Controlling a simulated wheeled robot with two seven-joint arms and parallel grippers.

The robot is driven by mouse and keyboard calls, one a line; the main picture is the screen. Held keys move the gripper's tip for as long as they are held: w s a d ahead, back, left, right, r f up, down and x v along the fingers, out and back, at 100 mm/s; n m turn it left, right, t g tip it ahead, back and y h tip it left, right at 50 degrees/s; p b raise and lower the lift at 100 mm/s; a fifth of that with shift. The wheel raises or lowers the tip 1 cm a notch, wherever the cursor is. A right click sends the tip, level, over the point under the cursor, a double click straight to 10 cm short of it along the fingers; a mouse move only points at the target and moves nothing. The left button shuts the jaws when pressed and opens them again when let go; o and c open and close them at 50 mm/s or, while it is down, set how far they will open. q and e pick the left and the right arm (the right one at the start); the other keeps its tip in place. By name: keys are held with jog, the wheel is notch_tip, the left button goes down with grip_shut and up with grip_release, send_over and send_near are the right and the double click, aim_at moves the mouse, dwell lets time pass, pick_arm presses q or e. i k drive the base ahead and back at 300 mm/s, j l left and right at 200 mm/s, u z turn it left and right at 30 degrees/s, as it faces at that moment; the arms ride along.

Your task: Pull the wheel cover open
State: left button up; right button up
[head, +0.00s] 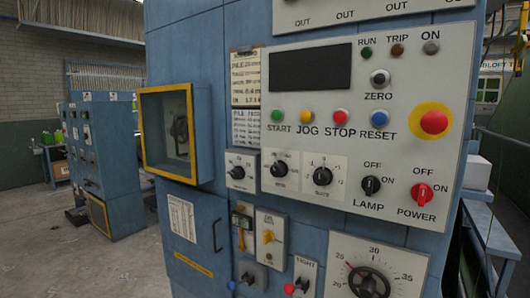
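A yellow-framed cover (191,172) stands out from the left part of the blue machine front. A dark handwheel (180,130) shows inside the frame, seen as if through a window. The cover looks closed over the wheel, though I cannot make out a clear pane or a handle on it. Neither of my grippers is in the head view, so nothing of mine is seen touching the cover.
Right of the cover is a control panel (390,85) with buttons, knobs and a red stop button (434,122). Below is a blue door with a dark handle (217,236). A dial (371,281) sits lower right. Another blue cabinet (112,150) stands left across open floor.

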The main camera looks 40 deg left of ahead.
aim_at(187, 86)
jog(key=u, duration=2.1)
